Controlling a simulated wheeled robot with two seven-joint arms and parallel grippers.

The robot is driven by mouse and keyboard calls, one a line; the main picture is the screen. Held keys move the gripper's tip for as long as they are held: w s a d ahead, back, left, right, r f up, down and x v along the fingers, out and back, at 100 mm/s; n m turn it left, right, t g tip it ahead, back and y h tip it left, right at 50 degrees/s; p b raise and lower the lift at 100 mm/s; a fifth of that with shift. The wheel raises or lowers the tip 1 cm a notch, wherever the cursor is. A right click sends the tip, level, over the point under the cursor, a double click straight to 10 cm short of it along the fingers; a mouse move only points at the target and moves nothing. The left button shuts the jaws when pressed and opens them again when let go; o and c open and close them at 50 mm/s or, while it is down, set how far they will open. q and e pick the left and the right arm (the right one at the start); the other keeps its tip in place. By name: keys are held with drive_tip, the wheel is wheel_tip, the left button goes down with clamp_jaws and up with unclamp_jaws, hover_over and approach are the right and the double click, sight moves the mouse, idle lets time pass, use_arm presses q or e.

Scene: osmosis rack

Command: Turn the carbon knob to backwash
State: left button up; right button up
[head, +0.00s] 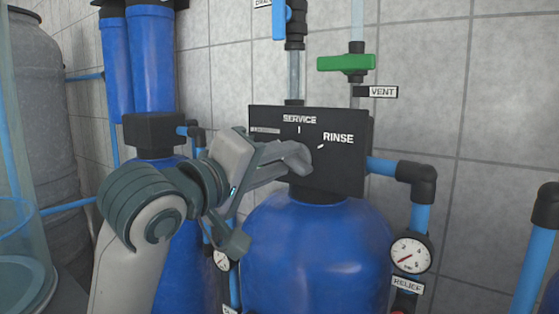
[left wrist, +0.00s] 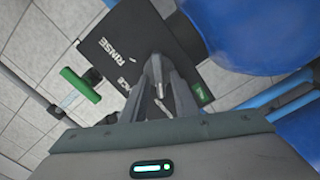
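The black valve panel (head: 350,170) stands on top of a blue tank (head: 318,250). Its SERVICE and RINSE labels are readable; the label left of SERVICE is too small to read. My left gripper (head: 303,160) reaches in from the left at the panel's middle and covers the carbon knob in the head view. In the left wrist view my left gripper's fingers (left wrist: 160,68) come close together against the panel (left wrist: 118,42), with a thin light strip between them that looks like the knob's handle. The knob's pointing direction is hidden. My right gripper is in neither view.
A green vent handle (head: 346,63) sits on the pipe above the panel. A black elbow pipe (head: 416,180) and a pressure gauge (head: 411,255) are at the right. Blue filter housings (head: 152,62) stand at the left. Tiled wall is bare at the upper right.

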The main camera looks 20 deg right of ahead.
use_arm(q)
drive_tip(key=shift+a, duration=0.1)
idle(0.3)
drive_tip(key=shift+s+a+f+b, duration=0.1)
drive_tip(key=shift+s+a+b, duration=0.3)
drive_tip(key=shift+s+a, duration=0.1)
drive_tip(key=b+v, duration=0.5)
drive_tip(key=v, duration=1)
drive_tip(key=shift+s+a, duration=0.2)
drive_tip(key=shift+a, duration=0.15)
